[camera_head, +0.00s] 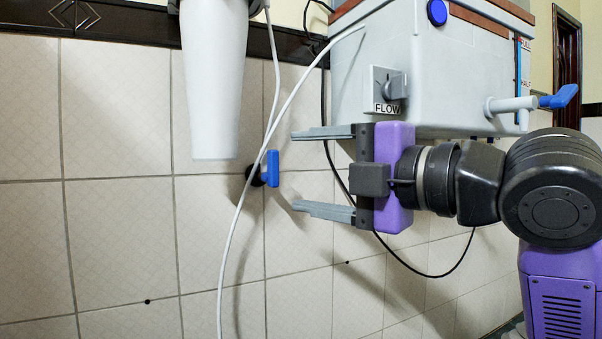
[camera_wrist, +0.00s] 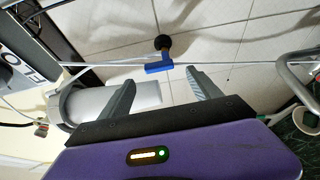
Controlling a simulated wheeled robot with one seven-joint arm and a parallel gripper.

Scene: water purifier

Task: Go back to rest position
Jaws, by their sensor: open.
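My gripper (camera_head: 325,171) is open and empty, its two grey fingers apart and pointing left in the head view. It is below the front of the grey water purifier box (camera_head: 440,65), which carries a FLOW knob (camera_head: 388,84). A blue-handled wall valve (camera_head: 272,168) shows to the left of the fingertips, apart from them. In the wrist view the blue handle (camera_wrist: 159,67) lies beyond the gap between the fingers (camera_wrist: 165,90). A blue-handled tap (camera_head: 558,97) sticks out on the box's right side, above my arm.
A white cylinder (camera_head: 213,90) hangs on the tiled wall at the left. A white hose (camera_head: 262,155) runs down past the valve, and a black cable (camera_head: 430,275) loops below the box. The lower left wall (camera_head: 120,240) is mostly clear.

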